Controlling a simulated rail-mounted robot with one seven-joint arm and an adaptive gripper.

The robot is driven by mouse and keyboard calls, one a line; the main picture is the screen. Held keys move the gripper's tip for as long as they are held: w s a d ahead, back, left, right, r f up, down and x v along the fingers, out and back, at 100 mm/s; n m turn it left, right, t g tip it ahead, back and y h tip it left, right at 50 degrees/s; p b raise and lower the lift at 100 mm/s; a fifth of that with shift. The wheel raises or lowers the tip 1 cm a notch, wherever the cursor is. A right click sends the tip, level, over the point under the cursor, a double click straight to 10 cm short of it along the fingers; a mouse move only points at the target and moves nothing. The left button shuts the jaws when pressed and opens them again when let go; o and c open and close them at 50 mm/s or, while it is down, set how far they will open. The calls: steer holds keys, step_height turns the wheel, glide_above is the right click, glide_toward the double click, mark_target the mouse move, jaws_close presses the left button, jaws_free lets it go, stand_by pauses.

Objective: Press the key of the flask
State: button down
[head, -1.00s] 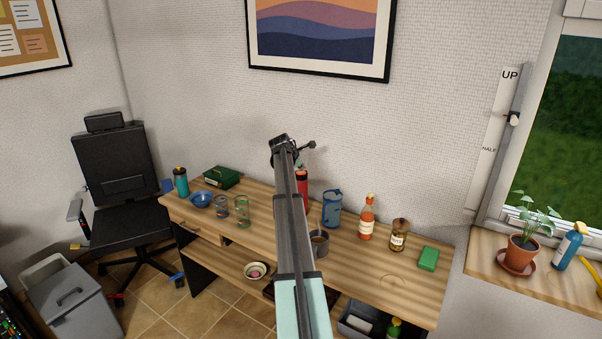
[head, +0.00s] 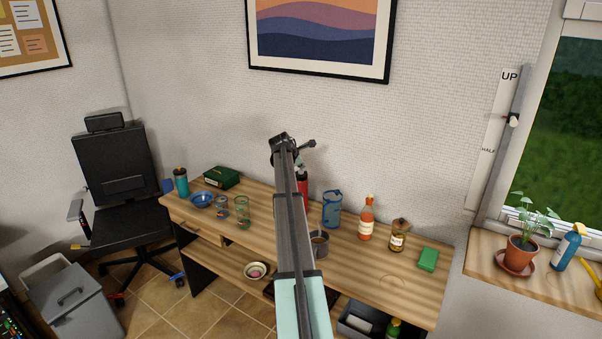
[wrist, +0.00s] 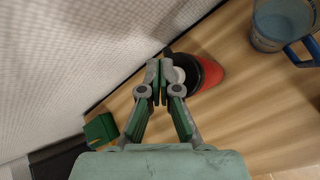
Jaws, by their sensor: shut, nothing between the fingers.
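The flask is red with a black top; in the wrist view its red body (wrist: 212,72) shows just right of my fingertips. A pale round piece, which may be the key (wrist: 179,75), sits at the top's near side, partly hidden by a finger. My gripper (wrist: 160,64) is shut and empty, with its tips at the left edge of the black top. I cannot tell whether they touch it. In the head view the flask (head: 303,184) stands near the back of the desk, partly behind my arm, which hides most of my gripper.
A blue pitcher (head: 332,208) stands right of the flask, with an orange bottle (head: 366,220) and a jar (head: 397,236) further right. A grey mug (head: 320,246) is nearer. Glasses (head: 242,212) and a green box (head: 221,178) are left. The wall runs close behind the desk.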

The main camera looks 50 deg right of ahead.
mark_target(300, 171)
steer(key=shift+r, duration=0.15)
steer(key=shift+r+p, duration=1.75)
steer(key=shift+r, duration=1.15)
